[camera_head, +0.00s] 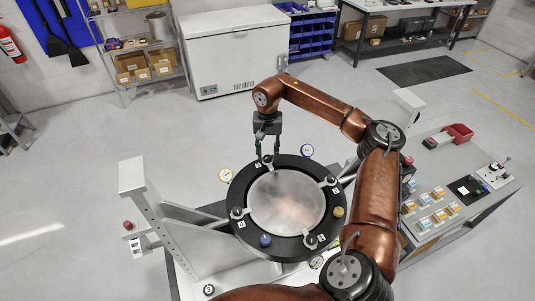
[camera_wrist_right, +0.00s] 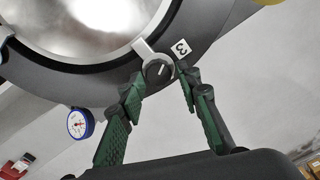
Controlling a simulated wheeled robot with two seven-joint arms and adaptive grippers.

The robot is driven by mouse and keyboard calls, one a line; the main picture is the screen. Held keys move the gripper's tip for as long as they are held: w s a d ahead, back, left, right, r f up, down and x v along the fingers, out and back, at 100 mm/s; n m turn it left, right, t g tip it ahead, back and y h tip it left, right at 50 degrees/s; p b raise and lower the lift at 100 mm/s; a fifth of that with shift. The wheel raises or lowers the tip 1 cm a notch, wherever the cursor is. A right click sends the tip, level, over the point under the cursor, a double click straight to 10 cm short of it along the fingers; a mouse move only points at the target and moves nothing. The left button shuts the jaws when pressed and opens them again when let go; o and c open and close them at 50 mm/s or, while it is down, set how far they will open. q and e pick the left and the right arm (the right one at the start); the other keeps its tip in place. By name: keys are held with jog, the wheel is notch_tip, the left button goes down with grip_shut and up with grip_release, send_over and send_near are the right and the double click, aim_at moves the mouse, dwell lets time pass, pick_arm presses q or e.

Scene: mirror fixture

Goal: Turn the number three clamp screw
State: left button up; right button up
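A round mirror (camera_head: 287,201) with a bright metal face lies in a black ring fixture (camera_head: 241,194). Clamps with dark screws sit around the ring. In the right wrist view the clamp screw (camera_wrist_right: 157,70), a dark round knob with a white mark, sits on a silver clamp arm beside a white label "3" (camera_wrist_right: 181,48). My right gripper (camera_head: 267,156) comes down at the ring's far edge. In the wrist view its green fingers (camera_wrist_right: 159,77) are spread on either side of the knob, with small gaps visible. My left gripper is not in view.
A blue-rimmed gauge (camera_head: 307,151) and a yellow-rimmed gauge (camera_head: 226,175) stand near the ring. A grey upright frame (camera_head: 150,205) is at the left. A side table (camera_head: 460,205) with small boxes is at the right. A white chest freezer (camera_head: 238,58) stands behind.

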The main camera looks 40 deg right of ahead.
aim_at(267, 156)
jog(key=shift+o, duration=0.8)
jog(key=shift+f, duration=0.15)
notch_tip(267, 156, up, 12)
jog(key=shift+a, duration=0.1)
dwell(0.3)
